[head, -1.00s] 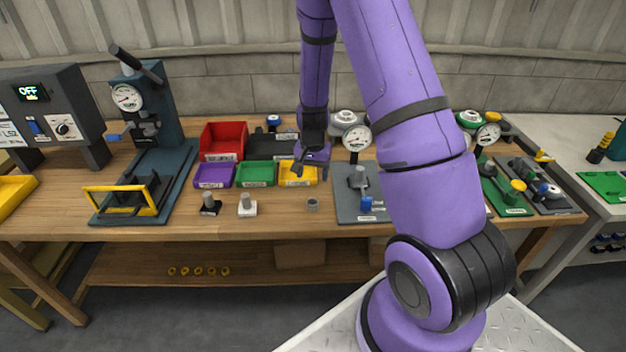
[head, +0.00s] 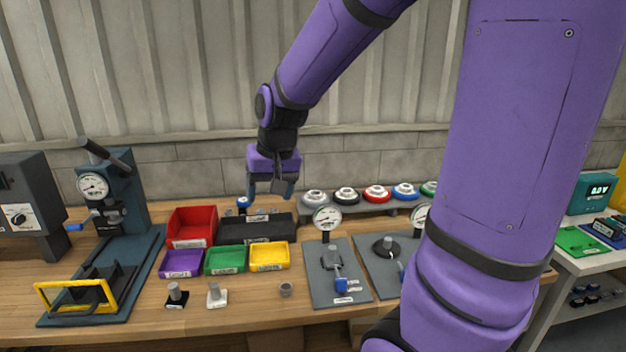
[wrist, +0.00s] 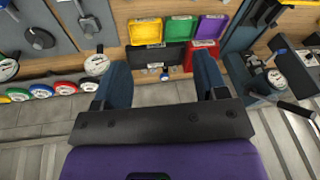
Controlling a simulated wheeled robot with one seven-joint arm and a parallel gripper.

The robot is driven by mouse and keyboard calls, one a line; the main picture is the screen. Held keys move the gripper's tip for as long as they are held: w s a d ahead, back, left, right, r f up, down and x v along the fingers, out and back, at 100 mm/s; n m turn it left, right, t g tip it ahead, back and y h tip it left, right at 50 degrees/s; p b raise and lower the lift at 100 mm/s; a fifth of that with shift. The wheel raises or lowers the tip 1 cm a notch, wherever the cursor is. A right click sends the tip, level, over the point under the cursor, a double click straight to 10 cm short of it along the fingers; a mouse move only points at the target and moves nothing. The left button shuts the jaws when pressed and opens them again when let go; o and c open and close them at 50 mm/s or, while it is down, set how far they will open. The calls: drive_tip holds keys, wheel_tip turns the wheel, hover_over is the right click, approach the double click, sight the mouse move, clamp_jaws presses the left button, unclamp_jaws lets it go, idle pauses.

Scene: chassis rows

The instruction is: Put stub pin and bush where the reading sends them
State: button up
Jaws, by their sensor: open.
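A grey pin on a black base (head: 177,294) and a grey pin on a white base (head: 216,295) stand upright at the bench front; I cannot tell which is the stub pin. My gripper (head: 271,192) is open and empty, raised above the black tray (head: 238,232). In the wrist view its fingers (wrist: 160,78) are spread apart with nothing between them. Two grey plates (head: 322,291) with dial gauges (head: 326,217) stand to the right; the dial readings are too small to tell.
Red (head: 190,226), purple (head: 181,263), green (head: 225,260) and yellow (head: 268,256) bins sit mid-bench. A blue-grey press (head: 118,199) with a yellow frame (head: 76,297) is at left. Several coloured round pieces (head: 376,193) line the back. My arm hides the right part.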

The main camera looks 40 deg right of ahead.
drive_tip(key=s+a+r+n+t, duration=0.1)
drive_tip(key=s+r, duration=0.3)
drive_tip(key=s, duration=0.4)
drive_tip(key=s+a+r+n+t, duration=0.1)
drive_tip(key=s+a+r+n, duration=0.2)
drive_tip(key=s, duration=0.6)
wheel_tip(320, 180, up, 2)
drive_tip(key=shift+s+r, duration=0.15)
